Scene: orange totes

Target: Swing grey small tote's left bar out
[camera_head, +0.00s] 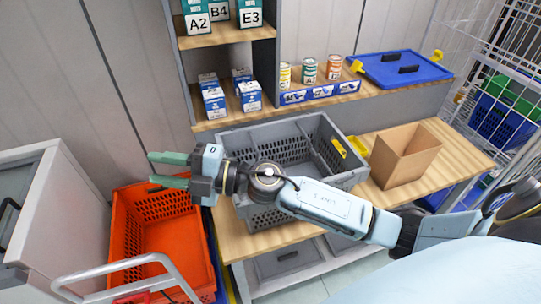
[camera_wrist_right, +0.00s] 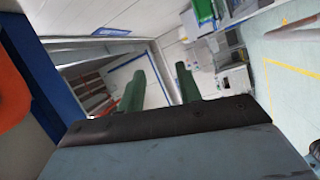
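The grey tote (camera_head: 318,130) stands on the wooden bench with perforated walls and yellow parts at its right end. My right arm crosses in front of it and hides part of its near side and left end. I cannot make out its left bar. My right gripper (camera_head: 157,170) is just left of the tote, above the orange tote, with its green fingers pointing left. The right wrist view shows the two fingers (camera_wrist_right: 160,88) apart with nothing between them. My left gripper is not in view.
An orange tote (camera_head: 128,222) sits low at the left, beside a metal handle (camera_head: 130,264). A cardboard box (camera_head: 408,150) stands right of the grey tote. Shelves with boxes and cans (camera_head: 309,70), and a blue lid (camera_head: 400,68), are behind. A wire rack is at the right.

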